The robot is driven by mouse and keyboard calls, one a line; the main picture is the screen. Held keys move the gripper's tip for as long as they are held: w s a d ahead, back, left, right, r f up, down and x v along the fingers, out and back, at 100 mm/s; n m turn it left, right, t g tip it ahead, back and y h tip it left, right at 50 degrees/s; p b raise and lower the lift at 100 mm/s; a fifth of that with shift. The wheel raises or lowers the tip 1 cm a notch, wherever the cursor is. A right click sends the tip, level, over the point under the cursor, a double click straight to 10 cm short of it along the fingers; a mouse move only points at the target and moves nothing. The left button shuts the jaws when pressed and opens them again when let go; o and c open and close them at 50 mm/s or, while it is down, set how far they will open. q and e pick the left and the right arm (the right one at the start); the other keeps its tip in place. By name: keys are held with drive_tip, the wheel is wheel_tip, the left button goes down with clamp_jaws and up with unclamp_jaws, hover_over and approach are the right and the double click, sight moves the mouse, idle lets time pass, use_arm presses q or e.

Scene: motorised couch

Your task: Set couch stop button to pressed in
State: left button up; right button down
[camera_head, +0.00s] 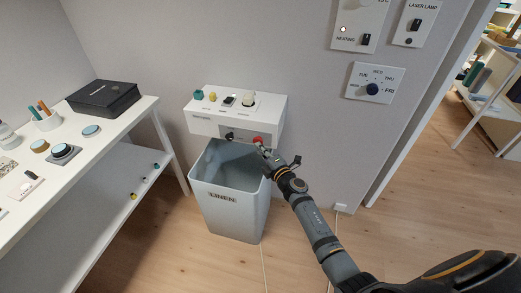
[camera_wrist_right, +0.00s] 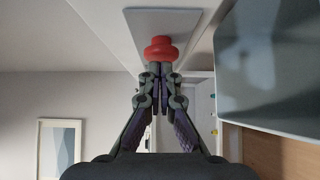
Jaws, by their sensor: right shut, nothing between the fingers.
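The red stop button (camera_head: 258,140) sits on the front face of a white wall box (camera_head: 203,124), low and to the right. In the right wrist view the red mushroom-shaped button (camera_wrist_right: 160,46) stands on a pale plate, straight ahead of the fingers. My right gripper (camera_head: 265,151) is shut and empty, with its fingertips at the button. In the wrist view the closed fingertips (camera_wrist_right: 160,70) meet or almost meet the button's face; I cannot tell whether they touch. How far in the button sits is unclear. My left gripper is not in view.
A grey linen bin (camera_head: 228,198) stands right below the box. A dark knob (camera_head: 229,136) is beside the button, and several small controls are on the box top. A white shelf table (camera_head: 125,125) stands left. Wall panels (camera_head: 375,83) hang right. Floor is clear on the right.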

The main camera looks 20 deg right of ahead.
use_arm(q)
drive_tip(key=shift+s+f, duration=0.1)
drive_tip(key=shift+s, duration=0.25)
use_arm(e)
drive_tip(key=shift+w+d, duration=0.1)
drive_tip(key=shift+w, duration=0.05)
